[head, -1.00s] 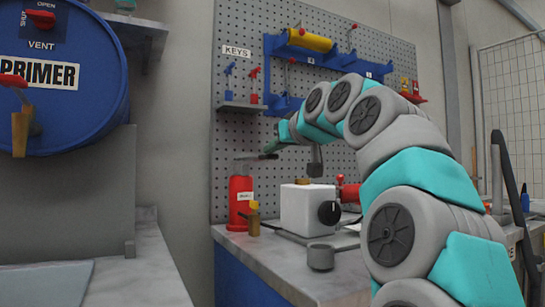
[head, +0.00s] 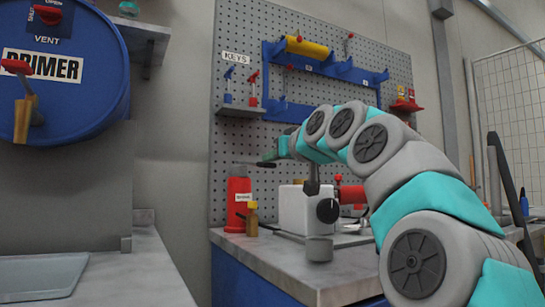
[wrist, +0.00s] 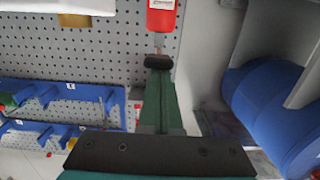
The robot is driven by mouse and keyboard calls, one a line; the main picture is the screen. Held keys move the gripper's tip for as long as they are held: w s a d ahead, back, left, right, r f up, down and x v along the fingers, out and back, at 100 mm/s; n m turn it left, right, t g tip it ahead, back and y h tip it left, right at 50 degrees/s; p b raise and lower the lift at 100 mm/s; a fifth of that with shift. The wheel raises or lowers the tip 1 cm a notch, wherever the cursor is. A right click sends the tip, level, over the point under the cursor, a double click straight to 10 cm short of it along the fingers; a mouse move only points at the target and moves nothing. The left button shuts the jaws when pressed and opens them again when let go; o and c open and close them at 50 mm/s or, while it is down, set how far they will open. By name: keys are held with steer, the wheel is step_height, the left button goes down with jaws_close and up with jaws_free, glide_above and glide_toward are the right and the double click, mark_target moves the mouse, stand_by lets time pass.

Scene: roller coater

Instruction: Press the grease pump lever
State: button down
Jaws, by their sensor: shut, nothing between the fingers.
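The grease pump appears to be the red cylinder (head: 239,203) with a white label, upright on the right-hand bench. A thin grey lever (head: 242,165) sticks out at its top. My gripper (head: 266,163) reaches in from the right at lever height, its dark tip close to the lever's end; I cannot tell whether they touch. In the wrist view my gripper (wrist: 158,63) is shut and empty, with green fingers and black tips pointing at the red cylinder (wrist: 161,18). A small part of the grey lever (wrist: 158,43) shows between them.
The pegboard (head: 235,130) rises close behind. A blue primer drum (head: 60,110) is at left.

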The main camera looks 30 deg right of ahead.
steer(key=s+r+p, duration=0.2)
steer(key=s+r, duration=0.3)
steer(key=s, duration=0.5)
steer(key=shift+s+d, duration=0.15)
steer(key=shift+s, duration=0.1)
stand_by(2.7)
